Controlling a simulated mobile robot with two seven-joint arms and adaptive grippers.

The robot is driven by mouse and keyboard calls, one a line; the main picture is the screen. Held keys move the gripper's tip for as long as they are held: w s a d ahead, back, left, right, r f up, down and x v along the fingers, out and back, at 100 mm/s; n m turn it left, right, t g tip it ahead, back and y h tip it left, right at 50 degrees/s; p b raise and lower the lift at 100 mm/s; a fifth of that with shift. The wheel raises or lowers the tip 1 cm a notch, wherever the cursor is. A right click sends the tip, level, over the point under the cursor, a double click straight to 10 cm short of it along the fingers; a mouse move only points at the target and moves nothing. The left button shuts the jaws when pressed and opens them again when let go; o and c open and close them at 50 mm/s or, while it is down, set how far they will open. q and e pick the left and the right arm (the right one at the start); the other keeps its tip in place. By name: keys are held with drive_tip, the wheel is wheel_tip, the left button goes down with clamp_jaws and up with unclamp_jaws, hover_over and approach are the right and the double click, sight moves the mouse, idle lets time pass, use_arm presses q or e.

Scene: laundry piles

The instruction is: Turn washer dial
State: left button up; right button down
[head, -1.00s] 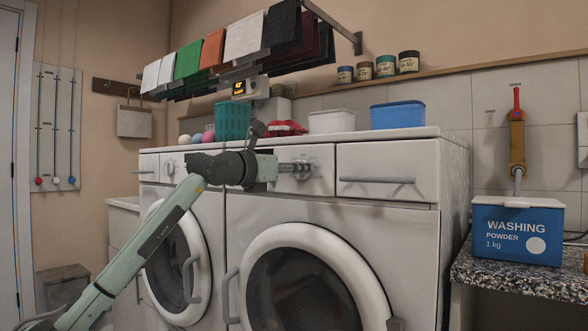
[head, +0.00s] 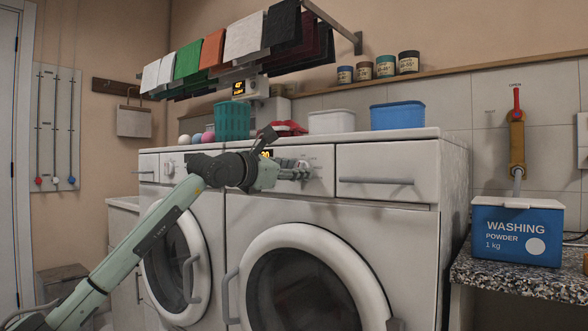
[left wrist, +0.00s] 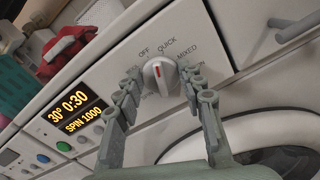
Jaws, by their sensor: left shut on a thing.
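The washer dial (left wrist: 161,76) is a pale round knob with a red mark, seen in the left wrist view. The mark points roughly up, toward the OFF and QUICK labels; other labels are partly hidden by my fingers. My left gripper (left wrist: 163,73) is shut on the dial, one finger on each side. In the head view my left gripper (head: 301,171) is at the control panel of the right washer (head: 420,245) and mostly covers the dial. The lit display (left wrist: 74,118) reads 30°, 0:30, SPIN 1000. My right gripper is not in view.
A teal basket (head: 232,121), a white tub (head: 331,121) and a blue tub (head: 398,115) stand on the washers. A drawer handle (head: 377,181) sticks out right of the dial. Clothes hang above. A washing powder box (head: 516,231) stands on the right counter.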

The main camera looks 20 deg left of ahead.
use_arm(q)
drive_tip(key=shift+d+f+m+p, duration=0.1)
drive_tip(key=shift+m+p, duration=0.05)
drive_tip(key=shift+m, duration=2.65)
drive_tip(key=shift+f+m+p, duration=0.1)
drive_tip(key=shift+m+p, duration=0.05)
drive_tip(key=shift+m, duration=2.65)
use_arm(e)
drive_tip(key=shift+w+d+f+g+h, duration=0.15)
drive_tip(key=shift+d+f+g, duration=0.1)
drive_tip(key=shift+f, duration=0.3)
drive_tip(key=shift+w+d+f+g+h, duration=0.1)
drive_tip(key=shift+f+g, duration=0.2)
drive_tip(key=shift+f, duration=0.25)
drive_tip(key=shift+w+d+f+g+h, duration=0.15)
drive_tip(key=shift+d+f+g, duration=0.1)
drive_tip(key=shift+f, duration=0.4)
use_arm(q)
drive_tip(key=o, duration=1.1)
drive_tip(key=shift+s, duration=0.1)
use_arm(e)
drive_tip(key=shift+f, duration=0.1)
use_arm(q)
drive_tip(key=v, duration=1.2)
drive_tip(key=shift+r, duration=0.1)
